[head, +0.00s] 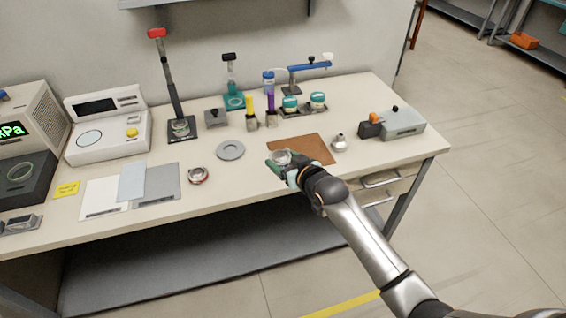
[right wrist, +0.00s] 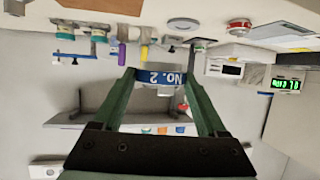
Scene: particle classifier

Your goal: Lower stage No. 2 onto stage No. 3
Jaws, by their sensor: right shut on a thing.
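My right gripper (head: 283,165) is shut on stage No. 2 (head: 281,156), a short round metal ring. It holds the ring at the front left part of the brown mat; I cannot tell how high above it. In the right wrist view, the blue band of stage No. 2 (right wrist: 161,76), with the label "No. 2", sits between the green fingertips (right wrist: 160,72). A red-banded round metal piece (head: 198,175) stands on the table to the left of the gripper. It also shows in the right wrist view (right wrist: 239,25). No label for stage No. 3 can be read. My left gripper is not in view.
The brown mat (head: 314,149) lies under the gripper area. A grey disc (head: 231,150), a small metal vessel (head: 339,143) and a grey box device (head: 402,122) are around it. A balance (head: 107,125) and a tall stand (head: 175,95) are left. Bare table lies around the red-banded piece.

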